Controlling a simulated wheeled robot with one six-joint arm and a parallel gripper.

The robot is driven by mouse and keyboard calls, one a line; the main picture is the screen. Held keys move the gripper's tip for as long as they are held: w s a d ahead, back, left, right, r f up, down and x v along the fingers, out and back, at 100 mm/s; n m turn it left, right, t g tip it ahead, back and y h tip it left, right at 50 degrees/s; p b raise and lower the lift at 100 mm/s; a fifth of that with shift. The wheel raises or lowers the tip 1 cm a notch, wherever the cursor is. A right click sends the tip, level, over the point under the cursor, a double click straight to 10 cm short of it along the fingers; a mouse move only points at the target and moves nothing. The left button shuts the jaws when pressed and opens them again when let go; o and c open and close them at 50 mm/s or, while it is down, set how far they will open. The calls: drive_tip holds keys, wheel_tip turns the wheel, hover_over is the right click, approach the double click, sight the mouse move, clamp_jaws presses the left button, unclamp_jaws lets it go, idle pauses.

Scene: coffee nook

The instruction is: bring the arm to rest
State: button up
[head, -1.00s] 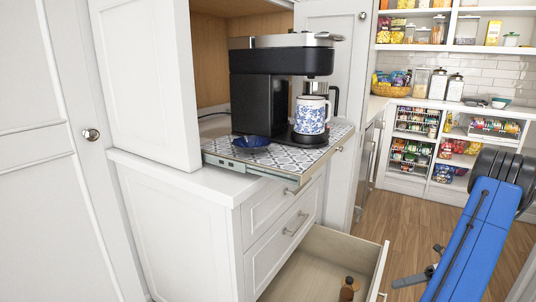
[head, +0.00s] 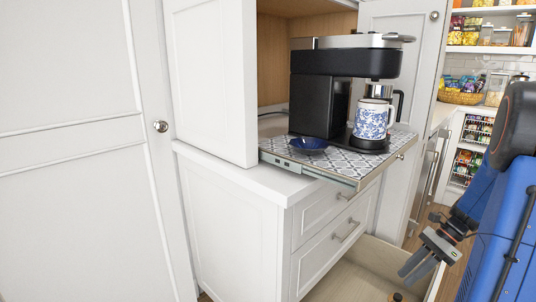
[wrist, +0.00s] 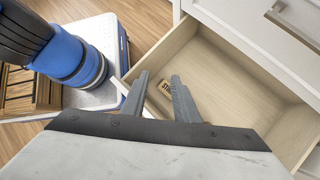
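My gripper (head: 412,268) is at the lower right of the head view, beside the front of the open bottom drawer. In the wrist view my gripper (wrist: 158,79) shows two grey fingers spread apart with nothing held between them. Its fingers overlap the near edge of the open drawer (wrist: 235,85) in that view. My blue arm fills the right side of the head view.
A coffee machine (head: 320,95) stands on a pulled-out patterned shelf (head: 345,165) with a blue-patterned mug (head: 371,122) and a blue dish (head: 309,145). The open drawer (head: 350,282) juts out below. Pantry shelves (head: 475,130) stand at the back right.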

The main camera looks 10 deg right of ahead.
drive_tip(key=s+a+r+n+t+h, duration=0.1)
drive_tip(key=s+a+r+n+h, duration=0.1)
drive_tip(key=s+a+r+n, duration=0.2)
drive_tip(key=s+a+r+n+t+h, duration=0.2)
drive_tip(key=s+a+r+n+h, duration=0.1)
drive_tip(key=a+n, duration=0.7)
drive_tip(key=s+a+r+n+t+h, duration=0.2)
drive_tip(key=s+a+r+n, duration=0.3)
drive_tip(key=s+a+n, duration=0.2)
drive_tip(key=shift+s+a+r+n+h, duration=0.3)
drive_tip(key=shift+s+a+n+h, duration=0.1)
drive_tip(key=shift+a, duration=0.25)
